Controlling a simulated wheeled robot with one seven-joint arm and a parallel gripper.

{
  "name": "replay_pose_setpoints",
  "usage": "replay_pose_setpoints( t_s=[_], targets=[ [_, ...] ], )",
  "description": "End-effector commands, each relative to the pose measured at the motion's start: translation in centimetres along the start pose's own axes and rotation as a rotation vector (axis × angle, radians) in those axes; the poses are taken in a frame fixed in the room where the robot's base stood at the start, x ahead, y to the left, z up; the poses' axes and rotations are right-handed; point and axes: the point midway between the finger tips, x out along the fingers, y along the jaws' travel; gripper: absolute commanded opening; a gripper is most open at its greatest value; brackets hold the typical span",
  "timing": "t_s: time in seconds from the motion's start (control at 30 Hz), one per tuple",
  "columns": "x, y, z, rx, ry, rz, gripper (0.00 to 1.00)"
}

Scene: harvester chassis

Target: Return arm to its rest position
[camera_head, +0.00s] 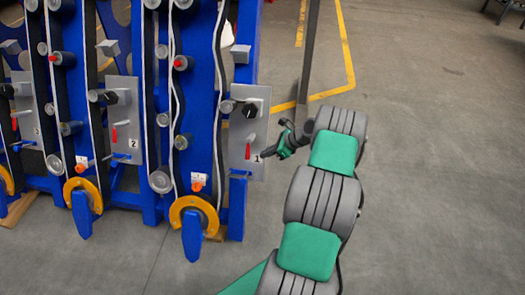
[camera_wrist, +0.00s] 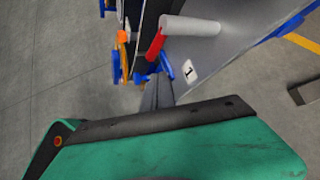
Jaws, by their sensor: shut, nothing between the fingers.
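My arm (camera_head: 310,215) is green and grey and reaches up from the bottom of the head view, right of the blue machine. My gripper (camera_head: 264,154) is shut and empty at its end. It points left, close to the lower right edge of the grey panel marked 1 (camera_head: 257,117). In the wrist view its dark fingers (camera_wrist: 157,92) lie together just below that panel (camera_wrist: 225,55). A red-tipped lever (camera_wrist: 156,43) is near them; the head view also shows the red lever (camera_head: 249,147). I cannot tell whether the fingers touch the panel.
The blue chassis (camera_head: 240,215) with belts and rollers fills the left. Yellow-orange rings (camera_head: 194,215) stick out low at its front. Another panel marked 2 (camera_head: 124,122) is further left. A dark post (camera_head: 308,60) stands behind my arm. The floor (camera_head: 440,150) at right is clear.

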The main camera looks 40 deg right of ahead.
Motion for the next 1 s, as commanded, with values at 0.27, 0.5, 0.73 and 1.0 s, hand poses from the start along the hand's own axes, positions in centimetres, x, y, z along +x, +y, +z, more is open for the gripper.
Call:
replay_pose_setpoints(
  t_s=[0.27, 0.5, 0.73, 1.0],
  targets=[
    [-8.1, -0.2, -0.5, 0.006, 0.002, -0.01, 0.0],
    [-10.3, -0.1, -0.7, 0.006, 0.002, -0.007, 0.0],
    [-11.2, 2.4, 8.2, -0.327, 0.108, 0.041, 0.0],
    [-15.4, 17.7, 25.7, -1.343, 0.339, 0.26, 0.0]
  ],
)
